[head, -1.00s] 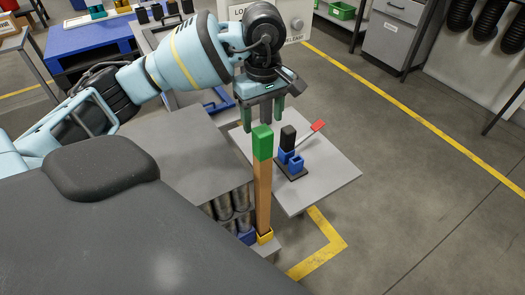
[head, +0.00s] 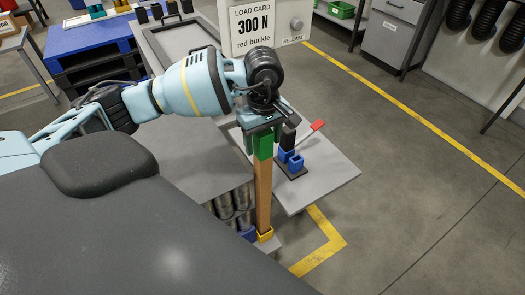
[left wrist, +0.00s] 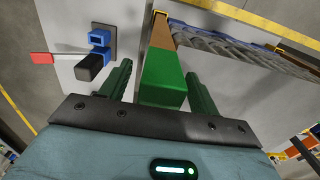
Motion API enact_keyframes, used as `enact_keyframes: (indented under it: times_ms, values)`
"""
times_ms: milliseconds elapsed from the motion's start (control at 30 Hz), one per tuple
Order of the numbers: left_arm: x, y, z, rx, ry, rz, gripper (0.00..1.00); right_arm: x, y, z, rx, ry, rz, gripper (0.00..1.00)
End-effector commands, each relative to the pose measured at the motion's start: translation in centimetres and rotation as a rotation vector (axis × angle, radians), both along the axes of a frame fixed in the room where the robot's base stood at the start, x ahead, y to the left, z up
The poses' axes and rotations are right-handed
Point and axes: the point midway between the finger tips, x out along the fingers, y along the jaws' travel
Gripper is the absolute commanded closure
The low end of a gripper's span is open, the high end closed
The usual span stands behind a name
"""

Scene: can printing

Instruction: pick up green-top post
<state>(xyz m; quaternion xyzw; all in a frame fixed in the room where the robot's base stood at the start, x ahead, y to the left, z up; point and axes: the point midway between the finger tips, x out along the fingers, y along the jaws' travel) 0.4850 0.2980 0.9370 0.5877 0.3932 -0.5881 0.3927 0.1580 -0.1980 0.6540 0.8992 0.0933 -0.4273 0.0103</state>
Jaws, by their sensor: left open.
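The green-top post (head: 263,190) stands upright, a tall brown post with a green block on top, its foot in a yellow socket (head: 265,235). My left gripper (head: 263,145) is over the top of the post, pointing down. In the left wrist view the green top (left wrist: 163,78) lies between the two open green fingers, with a visible gap on each side. I cannot tell if either finger touches it. My right gripper is in neither view.
A blue fixture (head: 292,160) with a black block and a red-tipped lever (head: 317,125) stands on the grey plate (head: 335,178) just right of the post. A load card sign (head: 255,28) stands behind.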

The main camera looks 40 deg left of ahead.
Motion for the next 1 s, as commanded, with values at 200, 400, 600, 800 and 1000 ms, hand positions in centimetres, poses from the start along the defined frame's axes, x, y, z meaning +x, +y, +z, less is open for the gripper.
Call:
enact_keyframes:
  times_ms: [200, 400, 600, 800, 1000]
  values:
    - [0.0, 0.0, -0.3, 0.001, -0.001, 0.000, 0.38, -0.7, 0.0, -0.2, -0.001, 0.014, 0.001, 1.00]
    - [0.0, 0.0, -0.3, 0.000, -0.001, 0.000, 0.56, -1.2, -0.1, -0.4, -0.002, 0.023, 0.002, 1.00]
    - [0.0, 0.0, -0.2, 0.000, -0.001, 0.000, 0.83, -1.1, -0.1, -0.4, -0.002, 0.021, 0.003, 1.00]
    - [0.0, 0.0, -0.2, -0.001, -0.002, 0.000, 1.00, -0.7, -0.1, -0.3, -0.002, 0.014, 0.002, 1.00]
    - [0.0, 0.0, -0.2, -0.001, -0.002, 0.000, 1.00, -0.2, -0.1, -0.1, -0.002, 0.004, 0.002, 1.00]
